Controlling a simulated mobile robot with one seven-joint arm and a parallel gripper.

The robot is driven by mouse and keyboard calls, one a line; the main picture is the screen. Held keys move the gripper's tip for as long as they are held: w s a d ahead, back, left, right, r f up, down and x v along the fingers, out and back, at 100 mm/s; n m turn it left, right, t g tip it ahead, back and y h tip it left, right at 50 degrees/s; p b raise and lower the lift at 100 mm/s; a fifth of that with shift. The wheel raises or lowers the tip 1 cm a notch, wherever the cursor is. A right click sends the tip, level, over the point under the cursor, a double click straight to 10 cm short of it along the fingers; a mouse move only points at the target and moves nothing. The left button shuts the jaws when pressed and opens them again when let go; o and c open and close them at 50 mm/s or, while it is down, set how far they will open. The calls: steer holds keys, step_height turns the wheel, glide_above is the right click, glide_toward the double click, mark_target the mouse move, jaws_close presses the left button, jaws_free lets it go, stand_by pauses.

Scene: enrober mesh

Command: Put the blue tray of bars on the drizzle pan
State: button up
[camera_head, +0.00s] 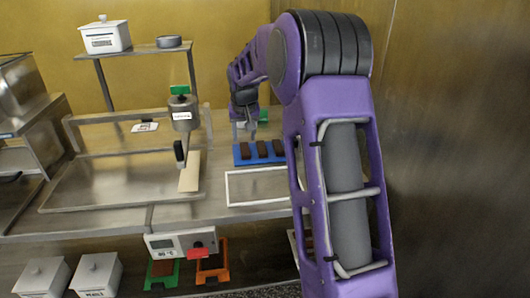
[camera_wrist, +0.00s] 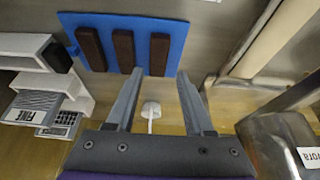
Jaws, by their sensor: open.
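The blue tray (camera_head: 258,161) lies on the steel counter right of centre in the head view, with three dark brown bars (camera_head: 262,149) side by side on it. It also shows at the top of the wrist view (camera_wrist: 141,48). My gripper (camera_head: 246,132) is over the counter near the tray's back edge. In the wrist view, my gripper (camera_wrist: 158,90) has its two fingers apart with nothing between them, their tips near the tray's edge. A shallow steel pan (camera_head: 105,183) lies to the left; I cannot tell for certain that it is the drizzle pan.
A steel funnel-like vessel (camera_head: 184,113) stands at the pan's right end. A white outlined rectangle (camera_head: 258,204) on the counter in front of the tray is empty. A raised shelf (camera_head: 135,51) holds a white box (camera_head: 105,38). A steel wall (camera_head: 460,150) closes the right side.

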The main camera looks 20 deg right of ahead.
mark_target(245, 148)
steer(key=x, duration=0.6)
steer(key=shift+w+d+f+b, duration=0.15)
steer(key=shift+w+d+b, duration=0.05)
steer(key=shift+w+b, duration=0.2)
jaws_close()
